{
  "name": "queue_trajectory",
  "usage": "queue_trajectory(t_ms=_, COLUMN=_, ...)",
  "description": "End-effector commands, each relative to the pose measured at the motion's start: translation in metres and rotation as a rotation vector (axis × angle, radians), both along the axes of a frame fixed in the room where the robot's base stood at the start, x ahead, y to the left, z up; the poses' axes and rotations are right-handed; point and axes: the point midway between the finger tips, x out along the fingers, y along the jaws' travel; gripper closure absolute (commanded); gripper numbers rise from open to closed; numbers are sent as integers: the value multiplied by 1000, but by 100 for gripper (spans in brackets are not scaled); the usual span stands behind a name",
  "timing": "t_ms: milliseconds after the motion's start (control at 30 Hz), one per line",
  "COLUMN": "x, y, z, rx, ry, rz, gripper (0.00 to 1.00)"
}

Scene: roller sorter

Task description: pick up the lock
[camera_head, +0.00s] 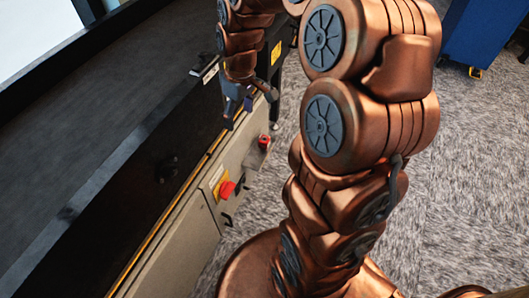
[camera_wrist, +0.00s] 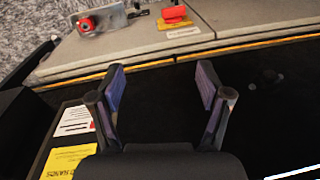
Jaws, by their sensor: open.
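My gripper (camera_head: 238,106) hangs beside the edge of the black machine top, pointing down. In the wrist view my gripper (camera_wrist: 161,88) has its two purple-padded fingers spread apart, with only dark surface between them. I cannot make out a lock with certainty in either view. A small dark shape (camera_head: 168,168) lies on the black side of the machine in the head view; I cannot tell what it is. A faint dark spot (camera_wrist: 266,78) shows right of the fingers in the wrist view.
A beige cabinet (camera_head: 185,240) carries a red knob (camera_head: 227,189) on a yellow plate. A red button (camera_head: 263,142) sits on a bracket beyond it. A yellow label (camera_wrist: 66,162) lies left of my fingers. A blue cabinet (camera_head: 485,35) stands at the upper right, with carpet around it.

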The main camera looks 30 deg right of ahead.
Motion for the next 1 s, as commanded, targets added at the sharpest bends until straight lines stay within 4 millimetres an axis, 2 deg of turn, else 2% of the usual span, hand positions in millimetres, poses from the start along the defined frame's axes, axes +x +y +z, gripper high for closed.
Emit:
queue_trajectory(t_ms=33, x=14, y=-11, z=-37, rx=5, ry=-7, rz=8, gripper=23)
queue_trajectory(t_ms=200, x=54, y=-50, z=-106, rx=6, ry=-48, rz=48, gripper=23)
queue_trajectory(t_ms=400, x=88, y=-103, z=-194, rx=-7, ry=-84, rz=87, gripper=23)
queue_trajectory(t_ms=500, x=99, y=-127, z=-231, rx=-17, ry=-97, rz=103, gripper=23)
queue_trajectory(t_ms=600, x=107, y=-147, z=-257, rx=-29, ry=-108, rz=112, gripper=23)
queue_trajectory(t_ms=700, x=111, y=-160, z=-274, rx=-37, ry=-112, rz=121, gripper=23)
queue_trajectory(t_ms=833, x=112, y=-167, z=-285, rx=-42, ry=-113, rz=128, gripper=23)
queue_trajectory(t_ms=1000, x=114, y=-167, z=-300, rx=-43, ry=-114, rz=129, gripper=23)
